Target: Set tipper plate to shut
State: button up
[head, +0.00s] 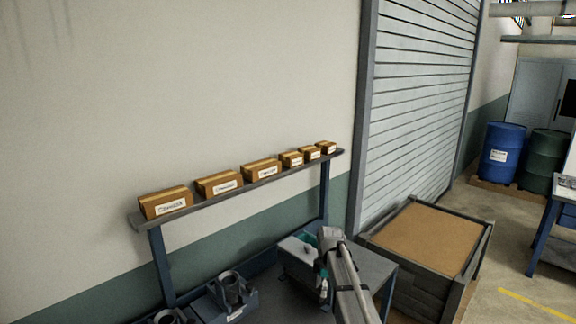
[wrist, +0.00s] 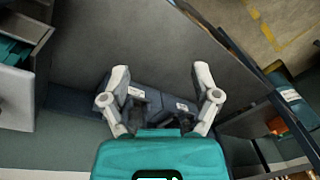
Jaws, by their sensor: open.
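My gripper (wrist: 160,70) shows in the wrist view with its two pale fingers spread and nothing between them. It is above the dark bench top (wrist: 165,40), with dark blue fixtures (wrist: 152,100) partly hidden behind the fingers. A pale grey machine with teal parts (head: 297,248) stands on the bench in the head view, partly behind my arm. Part of a pale housing also shows at the left edge of the wrist view (wrist: 15,95), apart from the fingers. I cannot make out the tipper plate or its position with certainty.
Several cardboard boxes (head: 262,170) stand on a raised shelf (head: 232,190) behind the bench. Blue fixtures with dark round holders (head: 232,292) sit at the bench's left. A large crate (head: 425,236) stands right of the bench. Open floor (head: 510,255) lies farther right.

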jog(key=s+d+f+m+b, duration=0.1)
jog(key=s+f+m+b, duration=0.3)
jog(key=s, duration=0.3)
jog(key=s+d+f+m+b, duration=0.2)
jog(key=s+f+m+b, duration=0.2)
jog(key=s+m, duration=0.3)
jog(key=s+d+f+m+t+b, duration=0.1)
jog(key=s+d+f+m+b, duration=0.1)
jog(key=s+f+m, duration=0.3)
jog(key=s+b, duration=0.1)
jog(key=s, duration=0.3)
jog(key=shift+s+m+h+b, duration=0.15)
jog(key=shift+m+h+b, duration=0.25)
